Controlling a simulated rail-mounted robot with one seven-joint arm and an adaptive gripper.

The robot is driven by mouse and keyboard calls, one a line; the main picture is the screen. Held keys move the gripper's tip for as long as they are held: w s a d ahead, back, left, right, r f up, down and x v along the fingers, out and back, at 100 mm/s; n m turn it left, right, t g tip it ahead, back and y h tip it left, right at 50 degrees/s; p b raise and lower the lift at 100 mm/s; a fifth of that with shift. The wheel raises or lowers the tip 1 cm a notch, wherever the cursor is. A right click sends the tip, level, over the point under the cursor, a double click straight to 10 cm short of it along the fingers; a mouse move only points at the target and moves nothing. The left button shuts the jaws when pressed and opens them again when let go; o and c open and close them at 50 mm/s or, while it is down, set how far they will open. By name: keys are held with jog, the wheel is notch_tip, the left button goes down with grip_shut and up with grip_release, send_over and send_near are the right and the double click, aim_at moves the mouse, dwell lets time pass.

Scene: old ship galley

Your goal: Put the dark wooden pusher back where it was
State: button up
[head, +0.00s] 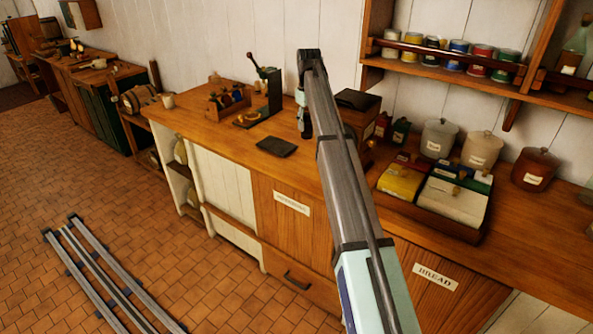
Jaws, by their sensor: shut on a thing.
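My arm rises across the middle of the head view and folds down behind its own links. At its end, the dark part of my gripper (305,125) shows just left of the arm, above the wooden counter (215,137). Its fingertips are small and mostly hidden by the arm. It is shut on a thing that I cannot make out. I cannot clearly pick out the dark wooden pusher in this view. A dark green press with a raised lever (270,88) stands on the counter to the left of my gripper. A dark flat slab (277,146) lies in front of it.
A wooden caddy with bottles (229,100) stands left of the press. A dark box (357,100), lidded canisters (438,138) and a divided wooden tray (423,215) stand to the right. A shelf with tins (430,60) hangs above. Rails (100,270) lie on the tiled floor.

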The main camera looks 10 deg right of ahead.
jog(key=w+r+n, duration=0.2)
jog(key=w+r, duration=0.1)
jog(key=w, duration=0.3)
notch_tip(320, 180, down, 19)
jog(key=p, duration=0.5)
jog(key=shift+w+f, duration=0.15)
jog(key=shift+f, duration=0.2)
jog(key=o, duration=1.3)
jog(key=shift+r, duration=0.1)
notch_tip(320, 180, up, 12)
jog(key=b, duration=0.3)
jog(key=shift+r, duration=0.1)
